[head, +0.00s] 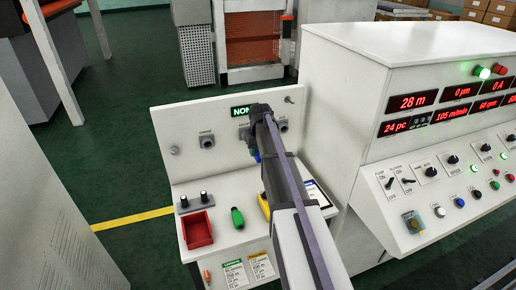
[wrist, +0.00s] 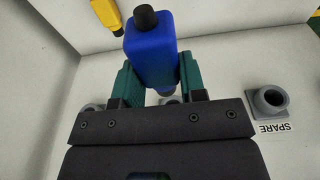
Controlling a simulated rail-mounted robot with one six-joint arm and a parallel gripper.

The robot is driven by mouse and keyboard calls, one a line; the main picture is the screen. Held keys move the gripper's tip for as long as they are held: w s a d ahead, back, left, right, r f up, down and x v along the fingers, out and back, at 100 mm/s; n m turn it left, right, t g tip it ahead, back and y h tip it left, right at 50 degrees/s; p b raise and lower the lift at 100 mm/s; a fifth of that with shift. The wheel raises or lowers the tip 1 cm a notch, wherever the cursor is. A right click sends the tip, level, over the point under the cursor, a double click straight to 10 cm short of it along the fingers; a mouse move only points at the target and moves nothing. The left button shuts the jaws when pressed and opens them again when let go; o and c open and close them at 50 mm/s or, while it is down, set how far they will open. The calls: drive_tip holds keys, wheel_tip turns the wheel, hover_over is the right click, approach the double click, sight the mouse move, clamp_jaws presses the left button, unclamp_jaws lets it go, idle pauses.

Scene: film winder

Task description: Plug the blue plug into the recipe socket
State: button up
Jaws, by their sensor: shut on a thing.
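The blue plug (wrist: 150,45) is gripped between the teal fingers of my gripper (wrist: 148,80) in the wrist view. Its black end points to the top of the picture; its other end is mostly hidden behind the gripper. In the head view a bit of the blue plug (head: 256,156) shows under my gripper (head: 253,143), close to the white upright panel (head: 174,126). A grey socket marked SPARE (wrist: 268,101) is at right in the wrist view. My arm hides the panel's middle; I cannot read a recipe label or tell whether the plug touches a socket.
A grey socket (head: 282,125) shows right of my arm. A large control console (head: 400,130) stands close at right.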

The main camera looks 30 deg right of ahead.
drive_tip(key=shift+a, duration=0.2)
drive_tip(key=shift+w+d, duration=0.2)
drive_tip(key=shift+w, duration=0.15)
drive_tip(key=shift+w+d, duration=0.2)
drive_tip(key=shift+w, duration=2.25)
drive_tip(key=shift+w+d, duration=0.2)
drive_tip(key=shift+w, duration=1.3)
drive_tip(key=shift+w, duration=0.2)
drive_tip(key=o, duration=1)
drive_tip(key=shift+o, duration=0.2)
